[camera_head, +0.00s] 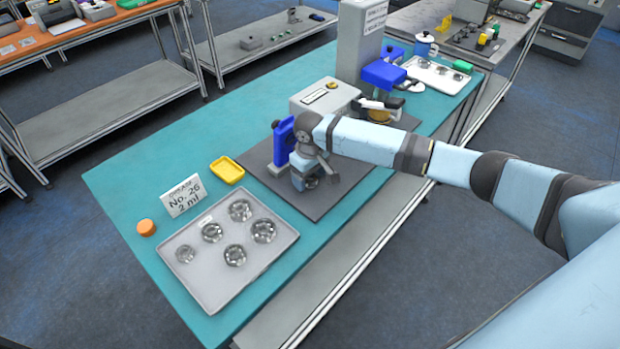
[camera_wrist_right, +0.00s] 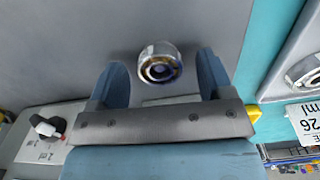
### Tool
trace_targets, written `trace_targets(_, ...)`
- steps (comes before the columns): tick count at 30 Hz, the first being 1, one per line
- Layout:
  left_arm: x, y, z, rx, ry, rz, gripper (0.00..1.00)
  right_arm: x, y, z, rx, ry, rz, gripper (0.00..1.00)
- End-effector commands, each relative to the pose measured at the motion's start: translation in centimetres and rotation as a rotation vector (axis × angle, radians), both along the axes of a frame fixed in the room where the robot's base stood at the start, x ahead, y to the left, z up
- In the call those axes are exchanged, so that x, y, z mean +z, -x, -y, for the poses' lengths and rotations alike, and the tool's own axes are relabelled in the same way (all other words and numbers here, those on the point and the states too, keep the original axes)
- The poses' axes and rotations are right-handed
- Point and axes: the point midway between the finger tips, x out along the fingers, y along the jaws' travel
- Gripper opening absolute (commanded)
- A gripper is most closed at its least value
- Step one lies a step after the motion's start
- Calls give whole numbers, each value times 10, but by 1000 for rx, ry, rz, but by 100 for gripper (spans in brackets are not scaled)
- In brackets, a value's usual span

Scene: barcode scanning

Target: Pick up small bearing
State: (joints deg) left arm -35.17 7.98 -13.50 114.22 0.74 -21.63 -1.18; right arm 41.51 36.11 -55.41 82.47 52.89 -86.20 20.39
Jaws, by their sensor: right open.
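A shiny metal bearing (camera_head: 311,182) lies on the dark grey mat (camera_head: 318,208), partly hidden by my right gripper (camera_head: 322,177) in the head view. In the right wrist view the bearing (camera_wrist_right: 160,62) shows ahead of my right gripper (camera_wrist_right: 163,68), roughly midway between its two blue fingers. The fingers are apart and empty, and do not touch the bearing. My left gripper is not in view.
A yellow dish (camera_head: 227,170), a "No. 26" sign (camera_head: 183,196) and an orange cap (camera_head: 146,228) stand near the tray. The teal table's back left is clear.

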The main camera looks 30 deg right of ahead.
Motion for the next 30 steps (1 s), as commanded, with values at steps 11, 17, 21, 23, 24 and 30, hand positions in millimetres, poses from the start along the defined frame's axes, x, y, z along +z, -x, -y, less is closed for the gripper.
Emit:
trace_targets(11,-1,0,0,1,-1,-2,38,0,0,0,0,0,0,28)
trace_targets(17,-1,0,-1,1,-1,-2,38,0,0,0,0,0,1,15)
trace_targets(21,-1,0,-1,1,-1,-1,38,1,0,0,0,0,1,15)
trace_targets(23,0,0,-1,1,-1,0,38,3,0,0,0,0,1,15)
trace_targets(24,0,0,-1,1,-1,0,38,6,-1,0,0,0,1,15)
trace_targets(30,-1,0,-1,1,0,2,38,30,-1,0,2,-1,4,15)
